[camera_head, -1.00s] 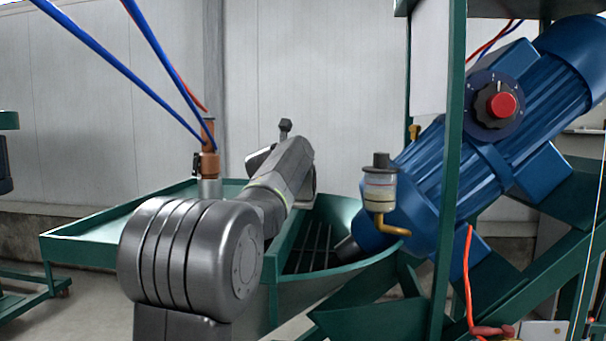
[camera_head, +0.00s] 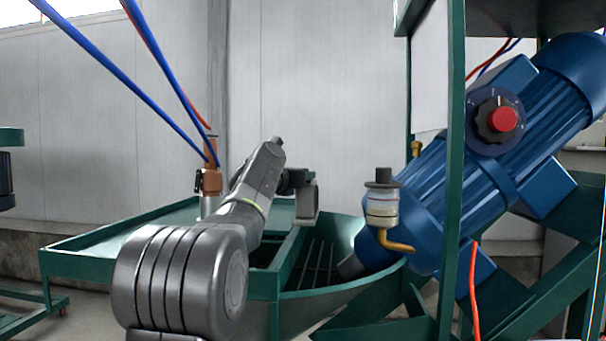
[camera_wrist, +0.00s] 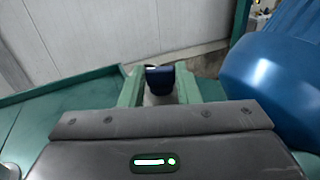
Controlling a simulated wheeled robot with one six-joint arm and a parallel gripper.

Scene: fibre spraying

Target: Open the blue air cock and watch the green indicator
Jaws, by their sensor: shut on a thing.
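My gripper (camera_wrist: 160,88) is shut on a small dark blue piece, apparently the blue air cock (camera_wrist: 159,73), which shows between the two fingers in the wrist view. Part of it is hidden by the fingers and the gripper body. In the head view my gripper body (camera_head: 306,203) is over the green trough, left of the blue motor; its fingertips and the air cock cannot be made out there. I cannot pick out a green indicator on the machine. A small green light shows on my gripper body in the wrist view.
The big blue motor (camera_head: 525,130) with a red-buttoned knob (camera_head: 500,119) stands at the right behind a green post (camera_head: 451,190). A dark-capped cup (camera_head: 382,207) stands in front of it. Blue hoses (camera_head: 112,62) hang at upper left above a green table (camera_head: 130,236).

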